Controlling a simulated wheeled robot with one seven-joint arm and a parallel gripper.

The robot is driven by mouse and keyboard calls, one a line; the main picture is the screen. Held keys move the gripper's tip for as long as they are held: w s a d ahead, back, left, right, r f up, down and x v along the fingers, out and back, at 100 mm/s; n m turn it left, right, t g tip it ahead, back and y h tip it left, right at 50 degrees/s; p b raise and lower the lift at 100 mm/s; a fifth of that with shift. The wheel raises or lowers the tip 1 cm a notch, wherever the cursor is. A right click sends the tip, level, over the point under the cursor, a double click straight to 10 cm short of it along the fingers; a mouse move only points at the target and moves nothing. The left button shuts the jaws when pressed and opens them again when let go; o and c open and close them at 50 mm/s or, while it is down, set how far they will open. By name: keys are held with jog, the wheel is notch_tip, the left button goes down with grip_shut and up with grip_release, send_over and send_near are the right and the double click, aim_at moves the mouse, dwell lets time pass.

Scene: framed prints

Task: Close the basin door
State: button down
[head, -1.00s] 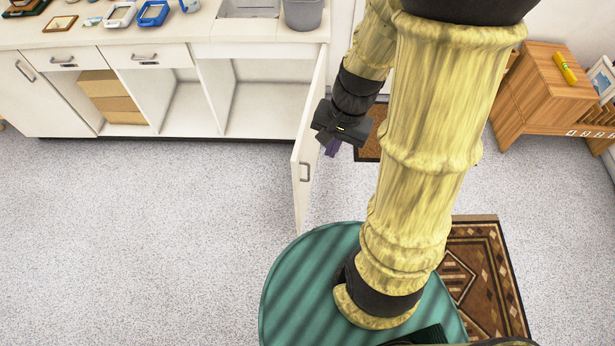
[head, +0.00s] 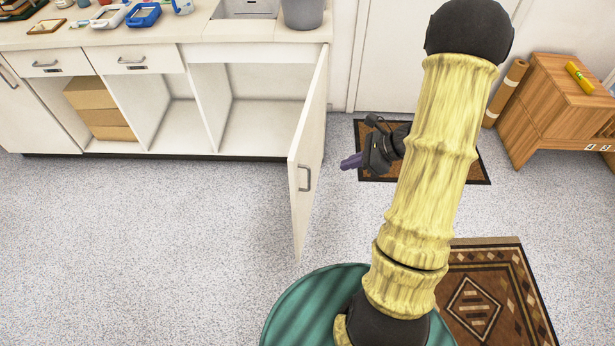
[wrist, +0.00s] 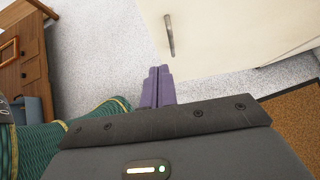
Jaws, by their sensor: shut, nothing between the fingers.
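The basin door (head: 310,140) is a white panel standing open at the right end of the counter, below the sink (head: 247,8). It juts out toward me, with a grey handle (head: 304,178) near its free edge. My gripper (head: 350,162), with purple fingers, is shut and empty. In the head view it is just right of the door, pointing left toward it. In the wrist view the closed fingers (wrist: 157,86) point toward the pale door panel (wrist: 235,35) and its handle (wrist: 169,36). I cannot tell whether they touch the door.
The compartment (head: 265,120) behind the door is open and looks empty. Cardboard boxes (head: 100,105) stand in another compartment. A brown doormat (head: 440,165) lies right of the door, and a wooden cabinet (head: 560,100) stands farther right. The floor (head: 150,250) in front is clear.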

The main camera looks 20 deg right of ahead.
jog(key=shift+a, duration=0.1)
jog(key=b, duration=0.1)
send_near(296, 176)
jog(key=x, duration=0.3)
jog(key=d+f+x, duration=0.1)
jog(key=x, duration=0.1)
jog(key=shift+a+f, duration=0.1)
jog(key=shift+a, duration=0.1)
jog(key=shift+w+a, duration=0.25)
jog(key=shift+a, duration=0.3)
